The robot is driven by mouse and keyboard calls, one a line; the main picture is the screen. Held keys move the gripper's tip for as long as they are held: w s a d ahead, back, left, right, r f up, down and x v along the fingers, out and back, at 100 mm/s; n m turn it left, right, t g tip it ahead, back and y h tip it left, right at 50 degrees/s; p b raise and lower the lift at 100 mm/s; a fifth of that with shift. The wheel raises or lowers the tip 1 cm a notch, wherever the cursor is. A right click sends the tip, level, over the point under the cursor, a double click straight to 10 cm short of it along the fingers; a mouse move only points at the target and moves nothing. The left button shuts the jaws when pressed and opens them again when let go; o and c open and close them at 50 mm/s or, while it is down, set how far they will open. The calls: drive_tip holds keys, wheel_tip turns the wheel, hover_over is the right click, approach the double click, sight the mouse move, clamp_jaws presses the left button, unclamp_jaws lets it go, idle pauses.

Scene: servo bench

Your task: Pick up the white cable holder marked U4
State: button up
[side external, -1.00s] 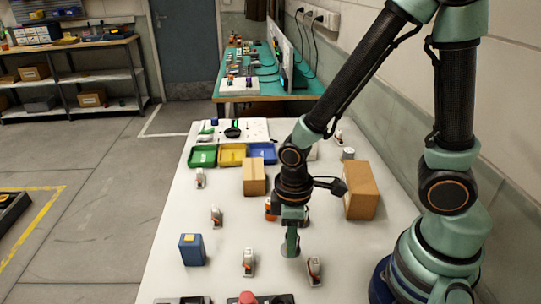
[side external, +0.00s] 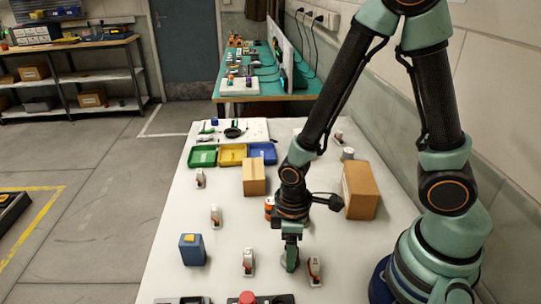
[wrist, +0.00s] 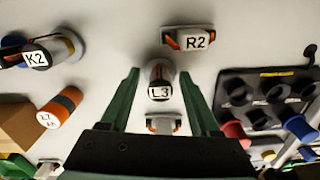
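I cannot read the mark U4 in any view. Several small white holders with orange or dark parts stand on the bench; in the side view one is left of my gripper (side external: 248,262) and one right of it (side external: 314,270). In the wrist view a white piece marked L3 (wrist: 160,80) lies between the fingers of my open gripper (wrist: 160,73), with a gap on both sides. A white holder marked R2 (wrist: 188,39) is beyond the fingertips. My gripper (side external: 290,262) is low over the bench.
A piece marked K2 (wrist: 36,57) and an orange cylinder (wrist: 60,107) are left in the wrist view. A black panel with knobs (wrist: 268,85) is at right. Cardboard boxes (side external: 254,177) (side external: 360,190), a blue block (side external: 192,250) and coloured trays (side external: 203,156) stand on the white bench.

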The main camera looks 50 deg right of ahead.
drive_tip(key=shift+r, duration=0.1)
drive_tip(key=w+d+r+m+t, duration=0.1)
drive_tip(key=r, duration=0.7)
drive_tip(key=w+d+r+m+t, duration=0.1)
drive_tip(key=d+r+m, duration=0.1)
drive_tip(key=r, duration=0.7)
drive_tip(key=shift+w+r+t, duration=0.2)
drive_tip(key=shift+w+t, duration=0.1)
drive_tip(key=shift+w, duration=0.1)
drive_tip(key=d+r+m+t, duration=0.1)
drive_tip(key=r, duration=0.1)
drive_tip(key=d+r+m+t, duration=0.1)
drive_tip(key=d+r, duration=0.1)
drive_tip(key=w+d+r+m+t, duration=0.1)
drive_tip(key=d+r+m, duration=0.1)
drive_tip(key=shift+r, duration=0.2)
drive_tip(key=shift+a, duration=0.1)
